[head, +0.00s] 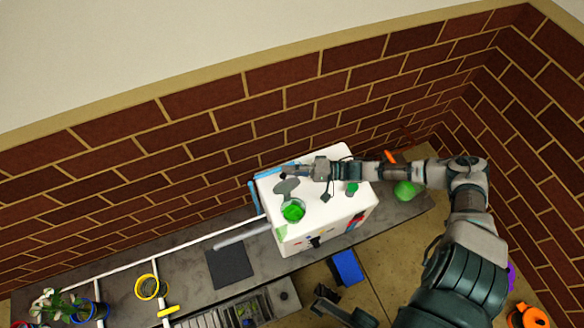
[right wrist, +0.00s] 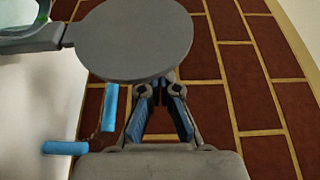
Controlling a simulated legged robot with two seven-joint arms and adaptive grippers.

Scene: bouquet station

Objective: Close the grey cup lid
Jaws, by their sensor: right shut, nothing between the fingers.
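The grey cup lid (head: 286,187) is open, swung out to the far side of a clear cup (head: 293,210) with green contents, which stands on a white block. In the right wrist view the lid (right wrist: 135,38) is a flat grey disc joined by a short tab to the cup's rim (right wrist: 30,42) at the left. My right gripper (head: 289,173) is shut and empty, just beyond the lid. In the right wrist view its fingers (right wrist: 160,90) run up behind the lid's edge, which hides their tips; contact cannot be told. A dark shape low in the head view may be my left gripper (head: 325,298); its jaws are unclear.
The white block (head: 320,212) also bears a small green-topped item (head: 352,188). A green ball (head: 404,191) lies to its right. Blue pieces (right wrist: 110,108) show at the block's edge. A brick wall (head: 200,160) rises close behind.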

